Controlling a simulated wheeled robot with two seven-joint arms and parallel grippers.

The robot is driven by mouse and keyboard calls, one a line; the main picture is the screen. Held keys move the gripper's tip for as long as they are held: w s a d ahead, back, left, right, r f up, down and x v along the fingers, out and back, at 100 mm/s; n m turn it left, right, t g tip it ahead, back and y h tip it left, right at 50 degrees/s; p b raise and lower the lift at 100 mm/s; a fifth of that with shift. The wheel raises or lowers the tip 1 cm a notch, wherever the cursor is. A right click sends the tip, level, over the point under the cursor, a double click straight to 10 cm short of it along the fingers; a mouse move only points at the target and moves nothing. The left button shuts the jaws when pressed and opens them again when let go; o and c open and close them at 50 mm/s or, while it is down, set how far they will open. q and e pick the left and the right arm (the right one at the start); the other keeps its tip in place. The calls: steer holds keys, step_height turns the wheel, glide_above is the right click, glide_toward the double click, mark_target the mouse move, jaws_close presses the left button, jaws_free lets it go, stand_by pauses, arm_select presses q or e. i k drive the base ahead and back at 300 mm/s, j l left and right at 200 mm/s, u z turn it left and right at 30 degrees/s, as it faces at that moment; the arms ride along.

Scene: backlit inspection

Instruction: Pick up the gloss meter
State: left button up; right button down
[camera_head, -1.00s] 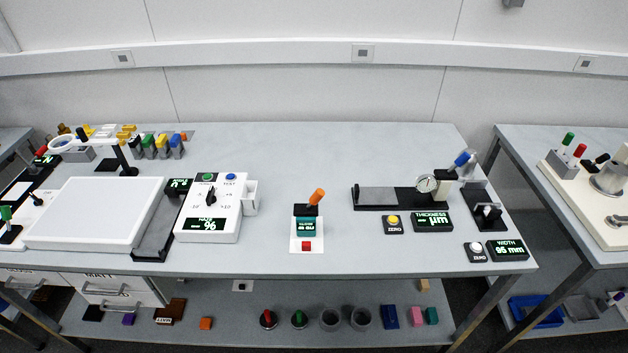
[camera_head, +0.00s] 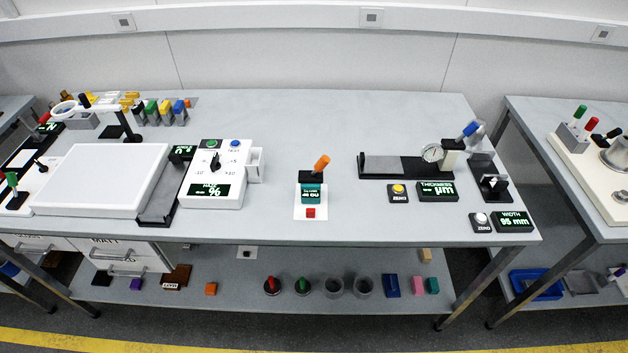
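The likely gloss meter (camera_head: 311,192) is a small teal block with a dark display that seems to read in GU. It has a dark top and an upright, slightly tilted orange handle (camera_head: 321,163). It stands on a white card with a red square (camera_head: 310,212) in front, near the middle of the table's front edge. Nothing touches it. Neither of my grippers is in view.
Left of it stand a white haze box (camera_head: 213,178) and a white light panel (camera_head: 100,180). Right of it are a thickness gauge (camera_head: 432,153), its display (camera_head: 437,191) and a width display (camera_head: 513,222). The tabletop (camera_head: 275,130) behind it is clear. A lower shelf holds several small items.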

mark_target(310, 186)
steer(key=k+j+z, duration=0.1)
steer(key=k+z, duration=0.15)
steer(key=k, duration=0.25)
steer(key=k+z, duration=0.3)
steer(key=k, duration=0.15)
